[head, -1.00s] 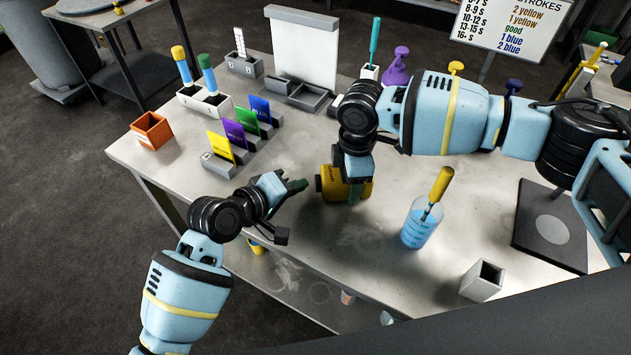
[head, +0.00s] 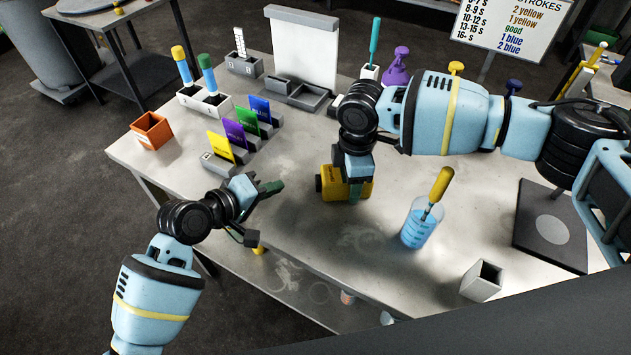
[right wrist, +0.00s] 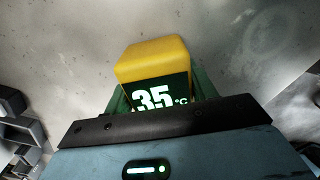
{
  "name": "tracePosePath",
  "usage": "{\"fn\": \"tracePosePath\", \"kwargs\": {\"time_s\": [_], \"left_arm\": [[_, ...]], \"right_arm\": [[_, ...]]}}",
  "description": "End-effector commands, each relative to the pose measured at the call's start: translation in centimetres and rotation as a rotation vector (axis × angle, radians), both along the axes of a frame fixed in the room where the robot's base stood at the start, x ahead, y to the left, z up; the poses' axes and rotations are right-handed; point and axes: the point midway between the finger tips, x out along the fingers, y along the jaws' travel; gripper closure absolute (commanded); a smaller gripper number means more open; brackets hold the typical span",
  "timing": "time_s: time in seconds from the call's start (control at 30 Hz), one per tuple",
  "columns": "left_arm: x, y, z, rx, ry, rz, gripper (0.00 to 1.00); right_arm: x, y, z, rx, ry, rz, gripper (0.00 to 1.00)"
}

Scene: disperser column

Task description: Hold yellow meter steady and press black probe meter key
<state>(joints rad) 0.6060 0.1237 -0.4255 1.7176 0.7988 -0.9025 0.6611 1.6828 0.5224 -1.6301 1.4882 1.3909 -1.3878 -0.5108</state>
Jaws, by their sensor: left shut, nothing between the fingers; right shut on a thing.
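The yellow meter (head: 333,186) stands on the metal table in the head view, with a dark knob-like key (head: 318,183) on its left side. My right gripper (head: 355,192) reaches down from above and is shut on the meter. In the right wrist view the yellow meter (right wrist: 152,60) sits between the green fingers, and its display reads 35 °C. My left gripper (head: 273,188) is shut and empty, left of the meter and apart from its key, with its fingertips pointing towards it.
Colour cards (head: 240,134) in grey holders stand behind my left gripper. A beaker of blue liquid (head: 417,228) with a yellow-handled tool is right of the meter. A white square holder (head: 482,281) stands near the front edge. The table between the meter and front edge is clear.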

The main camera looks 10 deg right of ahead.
Motion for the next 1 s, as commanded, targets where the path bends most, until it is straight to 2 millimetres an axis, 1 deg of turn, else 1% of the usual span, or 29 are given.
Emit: {"fn": "tracePosePath", "kwargs": {"time_s": [0.47,0.5,0.67,1.0], "left_arm": [[0.01,-0.04,0.00,0.000,0.000,0.000,1.00],[0.01,-0.04,0.00,0.000,0.000,0.000,1.00],[0.01,-0.04,0.00,0.000,0.000,0.000,1.00],[0.01,-0.03,-0.01,0.000,0.000,0.000,1.00]], "right_arm": [[0.03,0.02,0.06,0.001,-0.001,0.000,0.72],[0.03,0.02,0.06,0.001,-0.001,0.000,0.40],[0.02,0.01,0.05,0.000,-0.001,0.000,0.19],[0.02,0.02,0.30,0.001,-0.001,0.000,0.18]]}}
